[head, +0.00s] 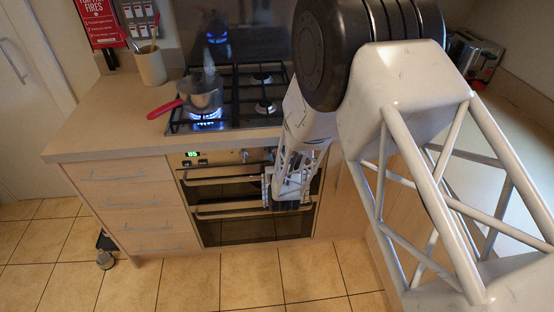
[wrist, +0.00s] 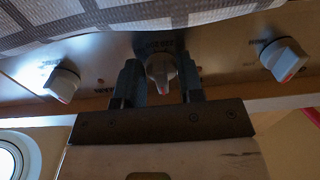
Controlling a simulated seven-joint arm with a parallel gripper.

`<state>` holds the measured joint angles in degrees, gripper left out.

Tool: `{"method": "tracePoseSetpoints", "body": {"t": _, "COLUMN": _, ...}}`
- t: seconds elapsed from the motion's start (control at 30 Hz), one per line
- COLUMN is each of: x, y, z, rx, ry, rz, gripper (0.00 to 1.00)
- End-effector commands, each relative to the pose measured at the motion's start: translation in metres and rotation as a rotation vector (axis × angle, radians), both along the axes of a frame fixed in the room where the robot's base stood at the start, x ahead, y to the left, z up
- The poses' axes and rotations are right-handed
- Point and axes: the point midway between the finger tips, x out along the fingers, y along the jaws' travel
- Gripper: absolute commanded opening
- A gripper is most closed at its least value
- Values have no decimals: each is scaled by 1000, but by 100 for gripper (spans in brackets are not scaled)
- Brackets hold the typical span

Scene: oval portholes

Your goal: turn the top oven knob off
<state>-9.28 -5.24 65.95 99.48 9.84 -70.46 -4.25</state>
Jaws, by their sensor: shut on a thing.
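In the wrist view, a row of grey knobs with red marks sits on the oven's control panel. The middle knob (wrist: 160,68) is between the two dark fingers of my gripper (wrist: 161,80), which is shut on it. Its red mark is at the lower edge in that view. A left knob (wrist: 62,83) and a right knob (wrist: 283,58) stand clear of the fingers.
A saucepan (head: 204,96) with a red handle stands over a lit blue flame on the hob (head: 248,112). Oven door handles (head: 225,212) run below the panel. A checked cloth-like surface (wrist: 90,20) shows close to the knobs. Drawers (head: 125,205) stand left of the oven.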

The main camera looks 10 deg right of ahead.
Motion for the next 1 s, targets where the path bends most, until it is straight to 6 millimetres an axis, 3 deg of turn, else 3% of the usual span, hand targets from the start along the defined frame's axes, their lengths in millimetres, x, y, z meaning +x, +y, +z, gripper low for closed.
{"method": "tracePoseSetpoints", "body": {"t": 0.03, "x": 0, "y": 0, "z": -1, "rx": 0, "ry": 1, "rz": 0, "gripper": 11}}
{"method": "tracePoseSetpoints", "body": {"t": 0.07, "x": 0, "y": 0, "z": -1, "rx": 0, "ry": 1, "rz": 0, "gripper": 38}}
{"method": "tracePoseSetpoints", "body": {"t": 0.2, "x": 0, "y": 0, "z": 0, "rx": 0, "ry": 1, "rz": 0, "gripper": 56}}
{"method": "tracePoseSetpoints", "body": {"t": 0.63, "x": -5, "y": 0, "z": 0, "rx": 1, "ry": 1, "rz": 0, "gripper": 56}}
{"method": "tracePoseSetpoints", "body": {"t": 1.0, "x": -40, "y": 0, "z": 1, "rx": 1, "ry": -1, "rz": 1, "gripper": 56}}
